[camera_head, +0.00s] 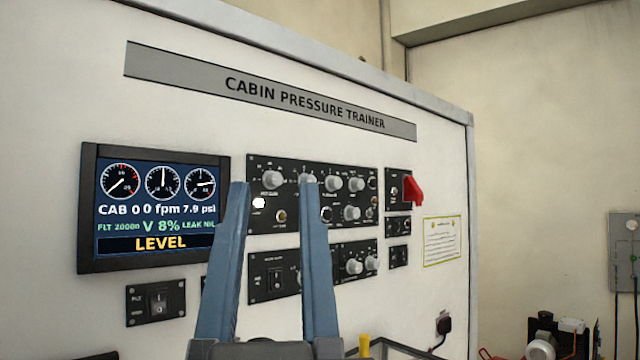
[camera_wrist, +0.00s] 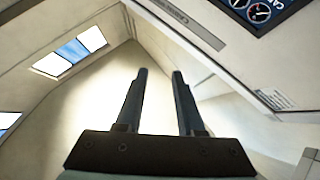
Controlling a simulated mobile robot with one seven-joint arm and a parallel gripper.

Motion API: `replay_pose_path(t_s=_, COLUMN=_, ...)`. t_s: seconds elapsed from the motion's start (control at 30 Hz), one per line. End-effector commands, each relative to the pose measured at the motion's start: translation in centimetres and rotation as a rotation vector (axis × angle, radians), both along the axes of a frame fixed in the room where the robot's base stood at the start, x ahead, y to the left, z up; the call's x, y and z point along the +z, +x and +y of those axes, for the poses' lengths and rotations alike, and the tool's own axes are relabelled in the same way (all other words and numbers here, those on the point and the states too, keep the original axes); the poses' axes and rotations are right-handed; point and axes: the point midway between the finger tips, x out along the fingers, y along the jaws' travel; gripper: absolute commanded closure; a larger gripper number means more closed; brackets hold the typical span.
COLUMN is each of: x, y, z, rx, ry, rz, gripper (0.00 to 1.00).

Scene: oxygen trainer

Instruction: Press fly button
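The cabin pressure trainer panel (camera_head: 300,130) is upright and white, with several black control plates. No label reading "fly" is legible, so I cannot tell which control is the fly button. A small bright white button (camera_head: 259,203) shows at the left of the large upper control plate (camera_head: 288,222), between my fingertips in the picture. My gripper (camera_head: 274,186) points up in front of the panel, its two blue fingers apart and nothing between them. They hide parts of the control plates. The wrist view also shows my gripper (camera_wrist: 160,72) empty; no button shows there.
A display (camera_head: 155,208) at the left reads "LEVEL". A rocker switch plate (camera_head: 156,302) sits below it. A red guard (camera_head: 413,191) sticks out at the right, above a notice (camera_head: 441,241). A plug (camera_head: 443,325) and cluttered equipment (camera_head: 555,337) are at lower right.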

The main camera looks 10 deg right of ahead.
Motion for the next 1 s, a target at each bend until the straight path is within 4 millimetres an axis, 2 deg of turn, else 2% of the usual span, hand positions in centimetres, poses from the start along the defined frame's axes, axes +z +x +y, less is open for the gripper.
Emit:
replay_pose_path(t_s=0.03, x=0.00, y=0.00, z=0.00, rx=0.000, ry=0.000, rz=0.000, gripper=0.74)
replay_pose_path(t_s=0.17, x=0.00, y=0.00, z=0.00, rx=0.000, ry=0.000, rz=0.000, gripper=0.97)
replay_pose_path(t_s=0.2, x=0.00, y=0.00, z=0.00, rx=0.000, ry=0.000, rz=0.000, gripper=1.00)
replay_pose_path(t_s=1.0, x=0.00, y=0.00, z=0.00, rx=0.000, ry=0.000, rz=0.000, gripper=1.00)
